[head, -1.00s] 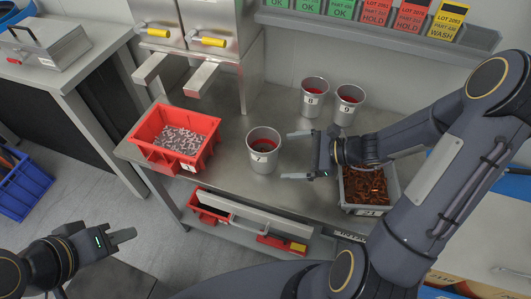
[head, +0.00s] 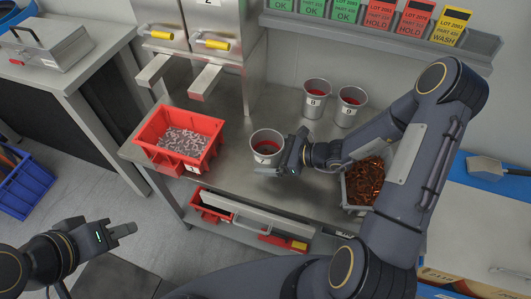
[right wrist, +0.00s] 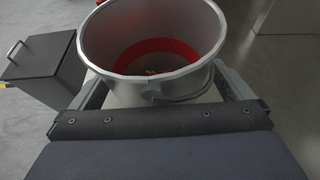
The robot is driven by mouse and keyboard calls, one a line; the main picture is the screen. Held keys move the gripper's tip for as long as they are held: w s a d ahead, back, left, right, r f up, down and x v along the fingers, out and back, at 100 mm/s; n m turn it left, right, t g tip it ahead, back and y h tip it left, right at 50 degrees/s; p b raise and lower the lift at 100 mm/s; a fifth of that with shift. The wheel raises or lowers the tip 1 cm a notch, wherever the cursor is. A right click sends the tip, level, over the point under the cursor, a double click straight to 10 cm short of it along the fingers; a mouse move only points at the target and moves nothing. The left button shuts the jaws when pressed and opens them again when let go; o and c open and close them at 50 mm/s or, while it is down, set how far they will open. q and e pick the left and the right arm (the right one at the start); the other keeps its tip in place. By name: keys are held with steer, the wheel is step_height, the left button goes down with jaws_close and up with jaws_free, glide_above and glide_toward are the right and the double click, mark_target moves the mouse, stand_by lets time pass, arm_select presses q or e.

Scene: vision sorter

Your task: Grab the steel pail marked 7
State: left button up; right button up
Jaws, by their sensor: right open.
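The steel pail marked 7 (head: 266,143) stands upright on the steel bench, with a red band inside. My right gripper (head: 279,156) is at its right side with open jaws, one finger on the near side; the far finger is mostly hidden. In the right wrist view the pail (right wrist: 152,45) sits between the two fingers of the right gripper (right wrist: 162,88), its bail hanging toward the palm. Whether the fingers touch the wall I cannot tell. My left gripper (head: 122,230) is empty at lower left, away from the bench; its jaw opening is unclear.
Two similar pails, marked 8 (head: 315,101) and 9 (head: 348,107), stand behind to the right. A red bin (head: 150,127) of small grey parts is at left. A grey bin (head: 348,193) of copper-coloured parts lies under my right arm. Dispenser chutes (head: 205,80) overhang the bench's back left.

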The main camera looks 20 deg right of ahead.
steer(key=shift+s+d, duration=0.1)
steer(key=shift+s, duration=0.05)
steer(key=shift+s+d, duration=0.1)
steer(key=shift+s, duration=0.05)
steer(key=c, duration=0.5)
steer(key=shift+r, duration=0.1)
steer(key=c, duration=0.8)
arm_select(q)
steer(key=shift+s+d, duration=0.1)
steer(key=shift+d, duration=0.05)
arm_select(e)
steer(key=shift+w, duration=0.2)
steer(key=shift+r, duration=0.1)
